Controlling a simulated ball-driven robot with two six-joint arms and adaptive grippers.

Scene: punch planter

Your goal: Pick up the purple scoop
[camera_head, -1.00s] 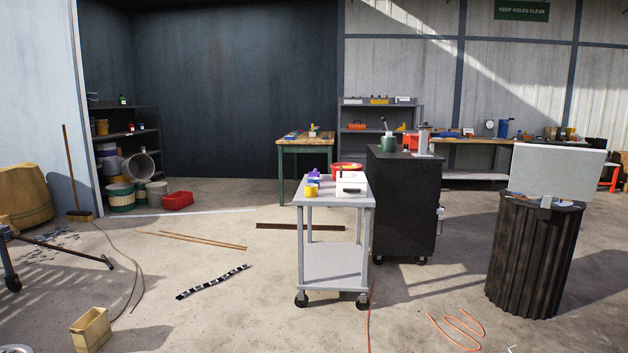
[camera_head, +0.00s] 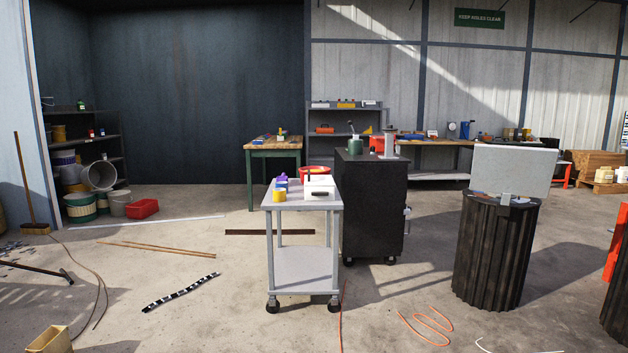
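A small purple thing (camera_head: 282,178), likely the purple scoop, is on the top of the grey wheeled cart (camera_head: 302,206) in the middle of the view. It is too small to make out its shape. A blue item (camera_head: 281,187) and a yellow container (camera_head: 279,195) are close in front of it. A white box (camera_head: 319,187) sits to its right, and a red bowl (camera_head: 316,170) shows behind. Neither of my grippers is in view.
A black cabinet (camera_head: 372,210) stands right behind the cart, with a dark ribbed drum (camera_head: 494,255) further right. An orange cord (camera_head: 427,325), a striped strip (camera_head: 180,292) and thin rods (camera_head: 155,248) lie on the floor. Open floor lies in front of the cart.

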